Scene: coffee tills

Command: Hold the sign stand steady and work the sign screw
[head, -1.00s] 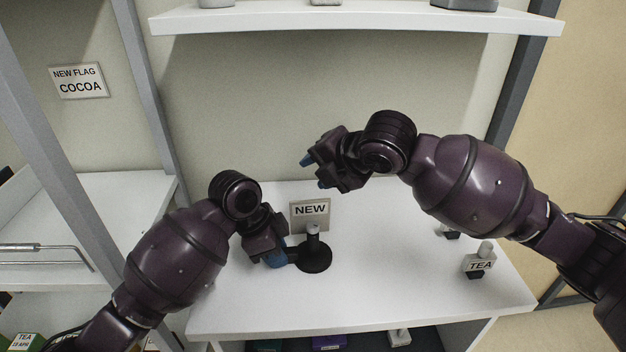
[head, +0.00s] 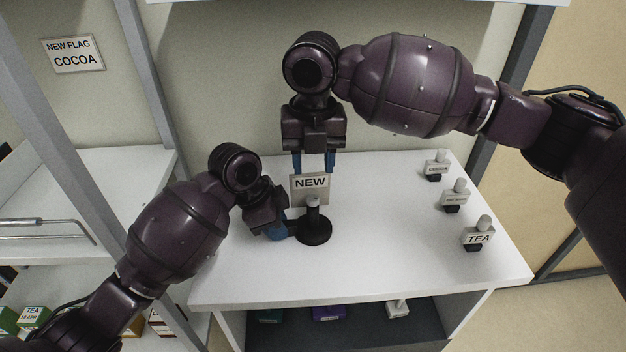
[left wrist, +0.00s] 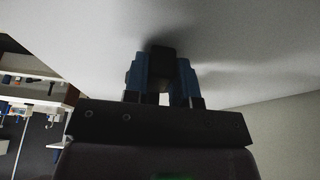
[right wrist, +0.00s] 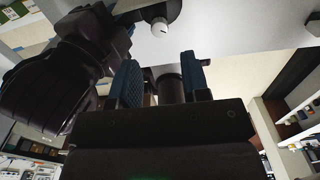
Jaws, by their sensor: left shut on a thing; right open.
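The sign stand (head: 314,232) is a black round base with a short post on the white counter. A pale screw knob (head: 313,202) tops the post, and a "NEW" sign plate (head: 310,184) stands upright just behind it. The knob also shows in the right wrist view (right wrist: 160,27), with a dark slot mark. My left gripper (head: 286,230) is shut on the stand's black side block at its left; the left wrist view shows this dark block (left wrist: 162,65) between the fingers.
Several small tags on black feet, one the "TEA" tag (head: 478,238), stand along the counter's right side. The counter (head: 400,270) is clear between them and the stand. A grey upright (head: 140,100) is at left. A "COCOA" label (head: 73,54) hangs on the back wall.

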